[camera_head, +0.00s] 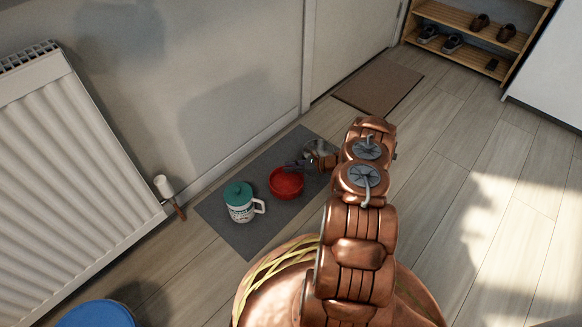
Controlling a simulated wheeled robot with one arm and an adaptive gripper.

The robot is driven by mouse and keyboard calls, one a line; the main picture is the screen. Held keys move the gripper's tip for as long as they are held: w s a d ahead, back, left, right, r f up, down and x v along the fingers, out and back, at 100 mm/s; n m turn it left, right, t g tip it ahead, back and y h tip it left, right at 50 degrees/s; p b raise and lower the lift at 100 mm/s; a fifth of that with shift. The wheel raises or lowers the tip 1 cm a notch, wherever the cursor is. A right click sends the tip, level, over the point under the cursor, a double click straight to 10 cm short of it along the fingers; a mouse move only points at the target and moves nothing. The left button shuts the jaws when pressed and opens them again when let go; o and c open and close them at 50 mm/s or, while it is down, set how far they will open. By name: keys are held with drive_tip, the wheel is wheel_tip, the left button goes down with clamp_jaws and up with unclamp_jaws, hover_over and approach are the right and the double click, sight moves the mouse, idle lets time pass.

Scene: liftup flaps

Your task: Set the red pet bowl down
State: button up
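The red pet bowl (286,184) is upright at the middle of the dark grey mat (247,238), by the wall. Whether it rests on the mat or hangs just above it is hard to tell. My gripper (293,166) reaches in from the right, its dark fingers at the bowl's far rim. The fingers are small and partly hidden by my arm, so I cannot see whether they pinch the rim or stand apart.
A white mug with a teal lid (240,202) stands on the mat, left of the bowl. A radiator (75,170) is at left, a blue round object (96,315) at bottom left. A brown doormat (378,85) and shoe rack (475,45) lie beyond. The floor at right is clear.

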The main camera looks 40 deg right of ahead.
drive_tip(key=shift+o, duration=0.8)
